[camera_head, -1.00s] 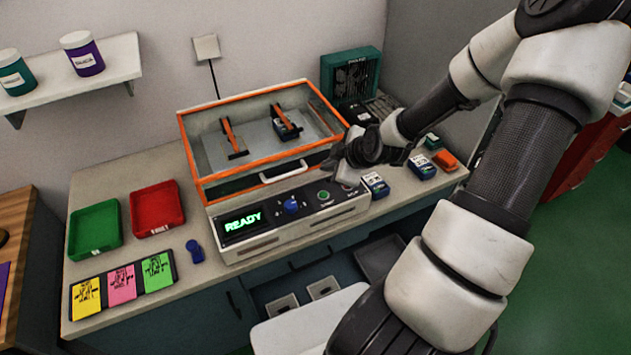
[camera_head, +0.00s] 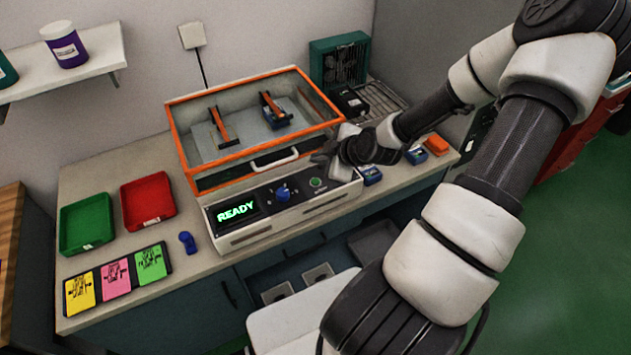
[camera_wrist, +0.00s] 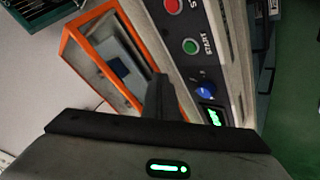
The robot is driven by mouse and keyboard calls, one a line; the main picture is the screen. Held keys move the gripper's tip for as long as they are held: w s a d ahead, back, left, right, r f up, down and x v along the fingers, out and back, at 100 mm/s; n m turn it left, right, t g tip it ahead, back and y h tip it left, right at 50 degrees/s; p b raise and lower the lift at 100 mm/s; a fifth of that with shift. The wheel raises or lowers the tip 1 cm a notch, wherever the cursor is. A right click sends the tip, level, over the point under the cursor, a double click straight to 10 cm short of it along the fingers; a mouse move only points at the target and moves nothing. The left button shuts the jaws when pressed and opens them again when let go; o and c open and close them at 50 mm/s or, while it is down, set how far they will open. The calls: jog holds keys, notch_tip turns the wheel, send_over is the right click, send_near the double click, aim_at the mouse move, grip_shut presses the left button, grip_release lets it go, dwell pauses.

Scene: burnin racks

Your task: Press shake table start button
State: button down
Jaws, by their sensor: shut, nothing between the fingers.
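The shake table (camera_head: 270,215) stands on the bench with an orange-framed clear cover and a front panel. Its screen (camera_head: 236,212) reads READY in green. A blue knob (camera_head: 283,193) sits right of the screen. The green start button (camera_head: 316,182) is right of the knob; in the wrist view the button (camera_wrist: 190,46) has the label START beside it, with a red button (camera_wrist: 172,6) farther along the panel. My gripper (camera_head: 326,158) is shut and empty, above the panel's back edge near the green button. In the wrist view its dark fingers (camera_wrist: 160,95) point toward the panel, apart from the button.
A green tray (camera_head: 87,224), a red tray (camera_head: 148,201) and a board of coloured cards (camera_head: 118,278) lie at left. Small blue-and-white boxes (camera_head: 416,155) and an orange block (camera_head: 437,145) are at right. The cover's handle (camera_head: 275,160) juts out near my gripper.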

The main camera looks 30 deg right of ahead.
jog(key=b, duration=0.5)
send_over(318, 185)
notch_tip(318, 185, down, 6)
jog(key=shift+f, duration=0.1)
dwell(1.6)
jog(key=shift+f+b, duration=0.3)
jog(key=shift+f, duration=0.1)
jog(key=shift+f+b, duration=0.4)
jog(key=shift+f, duration=0.05)
dwell(0.4)
jog(key=shift+r, duration=0.1)
jog(key=shift+r+p, duration=0.65)
jog(key=shift+r, duration=0.1)
notch_tip(318, 185, up, 5)
jog(key=p, duration=0.4)
